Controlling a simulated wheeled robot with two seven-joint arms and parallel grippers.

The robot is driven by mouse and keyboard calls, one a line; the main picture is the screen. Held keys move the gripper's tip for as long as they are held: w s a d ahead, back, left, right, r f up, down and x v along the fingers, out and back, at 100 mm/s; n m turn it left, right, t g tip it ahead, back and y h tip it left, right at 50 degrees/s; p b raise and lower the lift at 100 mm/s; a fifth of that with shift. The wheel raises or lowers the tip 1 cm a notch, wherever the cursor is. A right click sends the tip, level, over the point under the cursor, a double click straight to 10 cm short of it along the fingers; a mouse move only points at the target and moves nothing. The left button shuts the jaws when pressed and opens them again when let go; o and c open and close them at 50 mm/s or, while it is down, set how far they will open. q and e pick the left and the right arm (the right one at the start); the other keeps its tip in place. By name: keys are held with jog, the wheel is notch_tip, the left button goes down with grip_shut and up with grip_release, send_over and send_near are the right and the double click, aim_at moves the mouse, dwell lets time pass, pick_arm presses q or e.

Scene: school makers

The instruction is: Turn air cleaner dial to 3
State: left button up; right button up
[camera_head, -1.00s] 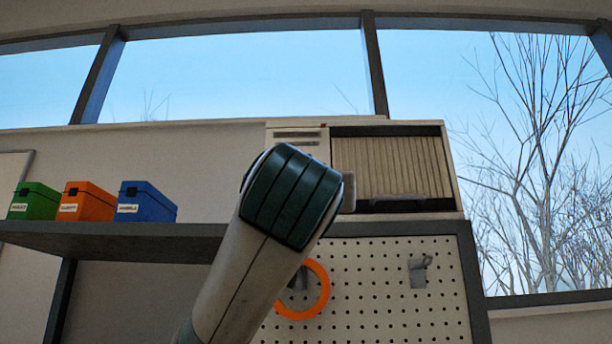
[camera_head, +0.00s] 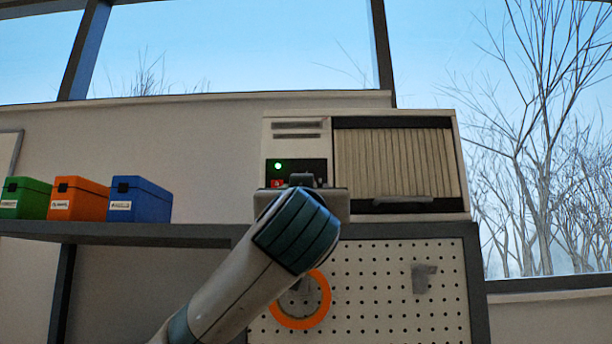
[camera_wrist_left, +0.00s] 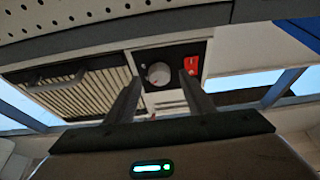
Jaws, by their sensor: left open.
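The air cleaner (camera_head: 296,155) is a pale box on the shelf, with a pleated filter (camera_head: 395,165) on its right side. Its dark control panel (camera_head: 305,166) has a lit green light (camera_head: 278,166) and a red switch (camera_head: 276,183). My left gripper (camera_head: 301,181) is in front of the panel and hides the dial in the head view. In the left wrist view the round whitish dial (camera_wrist_left: 159,73) shows between the open fingers of the left gripper (camera_wrist_left: 160,80), beside the red switch (camera_wrist_left: 193,66). Contact and dial setting cannot be told. My right gripper is not in view.
Green (camera_head: 25,198), orange (camera_head: 78,198) and blue (camera_head: 140,200) boxes stand on the shelf (camera_head: 130,231) to the left. A pegboard (camera_head: 385,295) below holds an orange ring (camera_head: 300,322) and a grey hook (camera_head: 422,278). The shelf between the blue box and air cleaner is clear.

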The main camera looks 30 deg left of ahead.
pick_arm(q)
jog(key=shift+p+x, duration=0.55)
jog(key=shift+x, duration=0.7)
jog(key=c, duration=1.1)
jog(key=shift+o, duration=0.2)
